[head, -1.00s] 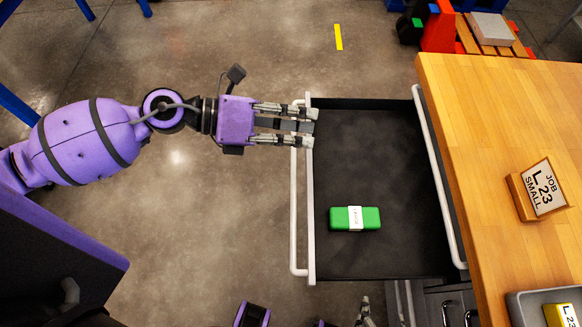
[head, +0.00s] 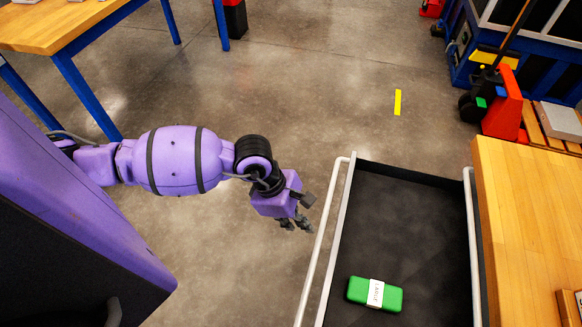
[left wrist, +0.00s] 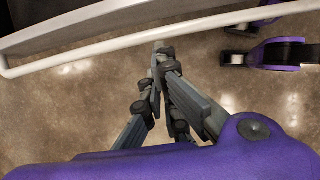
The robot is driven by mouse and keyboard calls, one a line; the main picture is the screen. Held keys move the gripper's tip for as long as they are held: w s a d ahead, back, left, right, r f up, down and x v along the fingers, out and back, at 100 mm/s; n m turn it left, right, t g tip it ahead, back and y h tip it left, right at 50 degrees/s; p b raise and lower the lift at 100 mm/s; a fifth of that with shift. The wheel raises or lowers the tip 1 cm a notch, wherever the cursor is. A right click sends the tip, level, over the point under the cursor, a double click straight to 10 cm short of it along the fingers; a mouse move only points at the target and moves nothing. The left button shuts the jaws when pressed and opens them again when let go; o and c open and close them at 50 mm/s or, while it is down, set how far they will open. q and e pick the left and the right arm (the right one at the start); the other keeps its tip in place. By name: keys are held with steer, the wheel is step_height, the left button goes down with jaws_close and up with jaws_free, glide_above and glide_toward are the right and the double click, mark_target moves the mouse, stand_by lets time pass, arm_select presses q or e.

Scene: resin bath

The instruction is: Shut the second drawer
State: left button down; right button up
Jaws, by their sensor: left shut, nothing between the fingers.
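The open drawer (head: 420,215) is pulled out from the wooden-topped bench, with a dark floor and a white bar handle (head: 323,240) along its front. A green box with a white label (head: 357,290) lies inside it. My left gripper (head: 297,225) is shut and empty, just left of the handle and apart from it in the head view. In the left wrist view the fingers (left wrist: 160,65) point toward the white handle bar (left wrist: 120,43); I cannot tell how close they are. Which drawer in the stack this is cannot be told.
The wooden bench top (head: 525,200) stands right of the drawer. A red and black pallet truck (head: 500,105) is at the upper right. A wooden table with blue legs (head: 60,25) is at the upper left. Bare concrete floor lies between, with a yellow strip (head: 397,102).

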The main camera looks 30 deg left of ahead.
mark_target(319, 234)
arm_select(q)
steer(key=d, duration=0.3)
steer(key=w+d+f, duration=0.1)
steer(key=shift+w+d+p, duration=0.1)
steer(key=shift+d+p, duration=0.05)
steer(key=shift+p, duration=0.25)
arm_select(e)
steer(key=shift+w+r, duration=0.5)
steer(key=shift+s+f, duration=0.1)
steer(key=shift+s, duration=0.05)
